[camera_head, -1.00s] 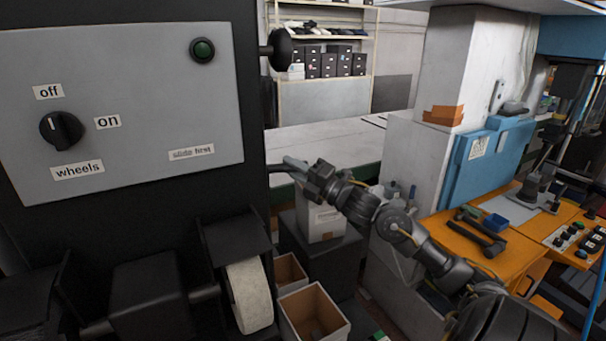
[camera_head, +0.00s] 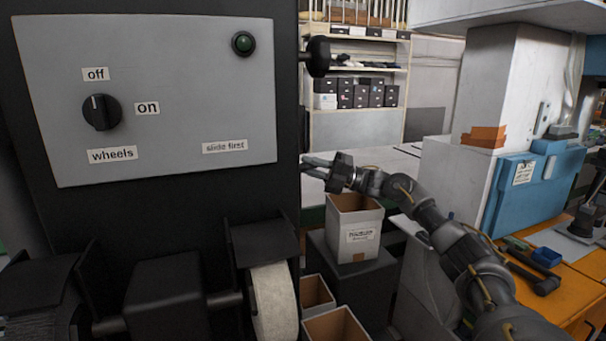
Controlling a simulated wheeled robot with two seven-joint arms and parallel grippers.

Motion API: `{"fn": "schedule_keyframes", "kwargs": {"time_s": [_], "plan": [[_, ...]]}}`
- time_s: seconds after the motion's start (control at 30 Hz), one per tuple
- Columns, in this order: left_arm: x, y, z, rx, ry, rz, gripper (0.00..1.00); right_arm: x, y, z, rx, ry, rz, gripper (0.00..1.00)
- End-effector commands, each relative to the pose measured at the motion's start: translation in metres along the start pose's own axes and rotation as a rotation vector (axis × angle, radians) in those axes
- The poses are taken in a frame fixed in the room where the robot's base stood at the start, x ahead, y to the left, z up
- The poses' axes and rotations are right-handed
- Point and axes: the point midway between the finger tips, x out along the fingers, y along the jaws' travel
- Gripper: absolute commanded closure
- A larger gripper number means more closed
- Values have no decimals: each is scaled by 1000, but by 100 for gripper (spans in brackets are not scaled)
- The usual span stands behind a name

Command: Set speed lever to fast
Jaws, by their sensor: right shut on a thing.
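My right gripper (camera_head: 318,164) is beside the right edge of the black machine (camera_head: 165,215), below the black round knob (camera_head: 318,57) that sticks out from its side. The gripper is shut on what looks like a thin dark lever at the machine's side. The lever is small and mostly hidden by the fingers and the machine's edge, so its setting cannot be read. No "fast" label shows. The grey panel (camera_head: 205,90) has a rotary switch (camera_head: 101,112) with its white mark pointing up toward "off". My left gripper is not in view.
A green button (camera_head: 243,43) is at the panel's upper right. A pale wheel (camera_head: 272,300) is at the machine's lower front. An open cardboard box (camera_head: 355,228) stands below my right forearm. A blue machine (camera_head: 520,190) and an orange bench (camera_head: 575,312) are at the right.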

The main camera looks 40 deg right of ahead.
Motion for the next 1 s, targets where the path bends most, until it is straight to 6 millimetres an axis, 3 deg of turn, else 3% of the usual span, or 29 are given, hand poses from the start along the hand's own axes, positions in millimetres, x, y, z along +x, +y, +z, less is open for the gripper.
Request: {"fn": "schedule_keyframes", "kwargs": {"time_s": [0.5,0.53,0.67,1.0], "plan": [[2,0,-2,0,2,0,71,-6,2,3,1,9,4,100],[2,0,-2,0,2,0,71,-6,2,3,1,9,4,76],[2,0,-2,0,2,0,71,-6,2,3,1,9,4,59],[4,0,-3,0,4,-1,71,-10,0,3,1,7,2,57]]}}
